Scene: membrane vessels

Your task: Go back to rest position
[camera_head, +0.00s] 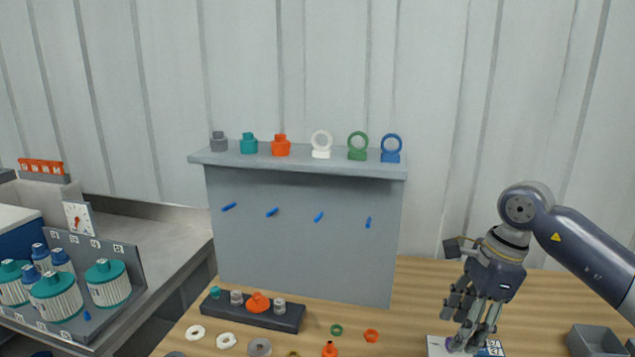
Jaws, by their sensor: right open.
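My right gripper (470,338) is at the right of the view, at the end of my arm coming in from the right edge. It points down with its fingers apart. Its fingertips are low over a white card-like plate (437,346) on the wooden table. A small purple thing (453,345) shows by the fingertips; I cannot tell whether they touch it. My left gripper is not in view.
A grey panel (300,240) with a shelf of coloured fittings stands at the back. A dark block (250,312) holds small fittings; loose rings lie in front. A grey bin (598,340) sits at right. Teal-capped vessels (107,284) stand at left. Wood right of the panel is mostly clear.

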